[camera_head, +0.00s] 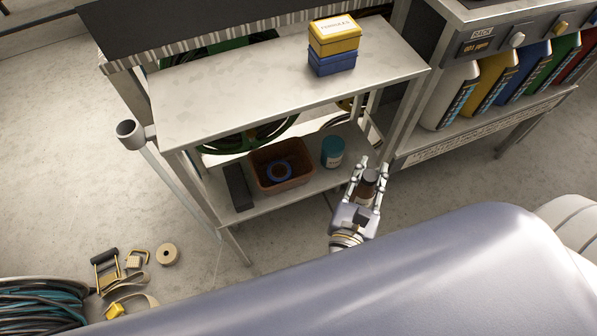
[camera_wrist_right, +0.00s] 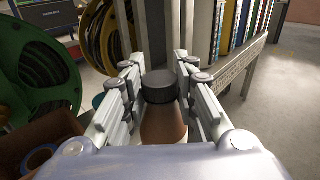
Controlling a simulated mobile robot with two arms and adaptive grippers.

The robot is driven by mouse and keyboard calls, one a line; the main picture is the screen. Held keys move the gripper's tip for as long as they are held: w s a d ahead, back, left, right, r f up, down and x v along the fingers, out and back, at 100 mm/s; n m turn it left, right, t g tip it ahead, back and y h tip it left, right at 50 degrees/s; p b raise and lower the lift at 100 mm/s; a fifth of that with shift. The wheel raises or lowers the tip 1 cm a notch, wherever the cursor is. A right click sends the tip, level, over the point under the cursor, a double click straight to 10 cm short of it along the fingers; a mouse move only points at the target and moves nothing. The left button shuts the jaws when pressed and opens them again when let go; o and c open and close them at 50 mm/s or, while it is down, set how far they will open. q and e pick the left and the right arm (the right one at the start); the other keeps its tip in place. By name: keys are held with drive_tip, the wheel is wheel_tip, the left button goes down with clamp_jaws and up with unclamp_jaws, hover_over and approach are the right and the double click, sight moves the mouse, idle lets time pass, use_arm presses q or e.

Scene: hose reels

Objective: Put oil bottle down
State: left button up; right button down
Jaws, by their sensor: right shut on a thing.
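The oil bottle (camera_head: 367,186) is brown with a dark cap and stands between the fingers of my right gripper (camera_head: 369,174). In the right wrist view the bottle (camera_wrist_right: 163,122) shows cap up between both fingers of the right gripper (camera_wrist_right: 163,88), which is shut on it. The gripper is at the front right of the metal shelf unit, near the right end of its lower shelf (camera_head: 318,183). The bottle's base is hidden, so I cannot tell whether it touches anything. My left gripper is not in view.
On the lower shelf are a brown bin (camera_head: 262,183) with a blue ring, a teal-lidded can (camera_head: 332,152) and a dark block (camera_head: 238,187). Yellow and blue boxes (camera_head: 333,46) sit on the upper shelf (camera_head: 230,95). A shelf post (camera_head: 408,110) rises beyond the gripper. Coloured jugs (camera_head: 492,82) stand right.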

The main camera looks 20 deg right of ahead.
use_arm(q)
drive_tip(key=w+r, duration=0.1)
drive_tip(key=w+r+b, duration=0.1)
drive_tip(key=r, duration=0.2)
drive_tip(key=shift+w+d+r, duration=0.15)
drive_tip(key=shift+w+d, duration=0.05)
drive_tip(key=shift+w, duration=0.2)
use_arm(e)
drive_tip(key=w+d+f, duration=0.2)
drive_tip(key=w+d, duration=0.1)
drive_tip(key=w, duration=0.5)
drive_tip(key=w+d+f, duration=0.1)
drive_tip(key=w+d, duration=0.3)
drive_tip(key=w, duration=0.4)
drive_tip(key=shift+w+f, duration=0.35)
use_arm(q)
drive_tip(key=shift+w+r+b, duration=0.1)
drive_tip(key=shift+b, duration=0.2)
use_arm(e)
drive_tip(key=shift+f, duration=0.1)
drive_tip(key=c, duration=1.2)
unclamp_jaws()
drive_tip(key=shift+c, duration=0.2)
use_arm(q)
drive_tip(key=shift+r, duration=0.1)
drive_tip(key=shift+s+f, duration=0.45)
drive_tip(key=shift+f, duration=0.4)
use_arm(e)
drive_tip(key=v, duration=1.2)
